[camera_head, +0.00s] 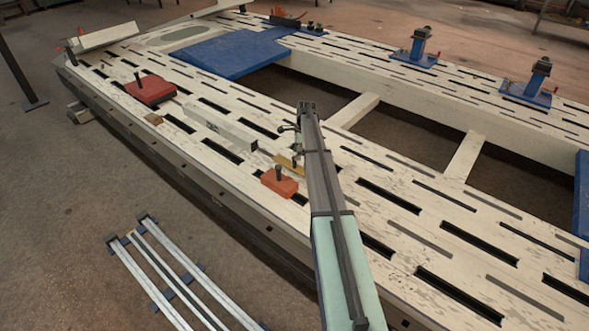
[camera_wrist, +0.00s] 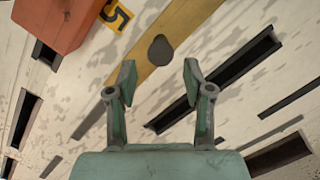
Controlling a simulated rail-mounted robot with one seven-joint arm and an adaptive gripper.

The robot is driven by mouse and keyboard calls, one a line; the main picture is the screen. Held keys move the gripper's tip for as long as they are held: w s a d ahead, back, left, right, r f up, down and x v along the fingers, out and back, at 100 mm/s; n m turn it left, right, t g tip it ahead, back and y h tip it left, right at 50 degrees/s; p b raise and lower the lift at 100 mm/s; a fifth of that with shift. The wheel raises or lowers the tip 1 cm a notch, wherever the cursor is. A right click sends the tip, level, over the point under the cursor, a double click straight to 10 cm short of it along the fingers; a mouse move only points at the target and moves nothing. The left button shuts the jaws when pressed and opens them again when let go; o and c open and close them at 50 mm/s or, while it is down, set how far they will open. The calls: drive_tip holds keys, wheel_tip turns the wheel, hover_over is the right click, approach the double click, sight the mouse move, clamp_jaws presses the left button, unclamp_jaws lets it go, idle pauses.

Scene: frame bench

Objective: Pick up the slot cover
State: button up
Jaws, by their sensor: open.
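A flat ochre-yellow strip with a dark oval knob, which looks like the slot cover (camera_wrist: 180,30), lies on the slotted bench top in the wrist view. In the head view the slot cover (camera_head: 290,163) shows as a short yellow piece, partly hidden by my arm. My gripper (camera_wrist: 159,82) is open and empty, its two green-grey fingers spread. The knob appears just beyond the fingertips, between them in the picture; the height gap cannot be told. In the head view my gripper (camera_head: 293,142) is over the bench near the strip, largely hidden by my arm.
An orange-red block (camera_head: 280,181) with a dark handle sits beside the strip; it also shows in the wrist view (camera_wrist: 62,22), near a yellow "5" label (camera_wrist: 116,15). A long pale bar (camera_head: 218,126) and another red block (camera_head: 150,89) lie farther left. Open slots surround the strip.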

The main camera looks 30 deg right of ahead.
sight(294, 167)
drive_tip(key=shift+w+a+f+b, duration=0.15)
drive_tip(key=shift+a+f, duration=0.1)
drive_tip(key=shift+f, duration=0.85)
drive_tip(key=shift+w+a+f+b, duration=0.1)
drive_tip(key=shift+a+f, duration=0.2)
drive_tip(key=shift+f, duration=0.75)
drive_tip(key=shift+w+a+f+b, duration=0.15)
drive_tip(key=shift+a+f, duration=0.1)
drive_tip(key=shift+f, duration=0.85)
clamp_jaws()
